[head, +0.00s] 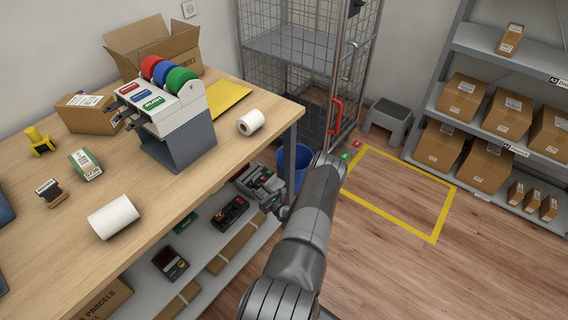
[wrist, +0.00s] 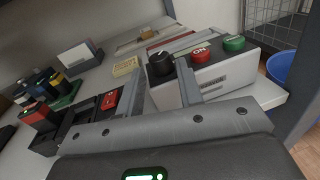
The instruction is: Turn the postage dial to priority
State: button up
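The postage dial is a black knob (wrist: 160,64) with a white pointer line, on a grey and white box (wrist: 218,80) in the wrist view. A red button (wrist: 201,54) marked ON and a green button (wrist: 233,43) sit to its right on the same box. My gripper (wrist: 162,68) is open, its two fingers apart on either side of the dial in the picture; I cannot tell whether they touch it. In the head view my arm reaches to the shelf under the table, where the grey machine (head: 262,184) is partly hidden. The dial's labels are not readable.
The wooden table (head: 165,255) overhangs the grey lower shelf (head: 205,247). On the shelf are a black device with red parts (head: 231,211) and a dark card terminal (head: 170,263). A blue bin (wrist: 284,69) and the cage trolley (wrist: 277,22) stand beyond the shelf's end.

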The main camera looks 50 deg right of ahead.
aim_at(255, 185)
jog(key=s+a, duration=0.1)
jog(key=s, duration=0.4)
jog(key=s+r+n+t+y, duration=0.1)
jog(key=s+r+n+y, duration=0.1)
jog(key=r, duration=0.7)
jog(key=s+r+n+t+y, duration=0.1)
jog(key=s+r+n+y, duration=0.2)
jog(key=r+y, duration=0.3)
jog(key=s+r+n+t+y, duration=0.1)
jog(key=s+r+y, duration=0.3)
jog(key=r, duration=0.9)
jog(key=shift+a+n+t, duration=0.3)
jog(key=shift+n, duration=0.4)
jog(key=shift+o, duration=0.4)
jog(key=shift+f, duration=0.1)
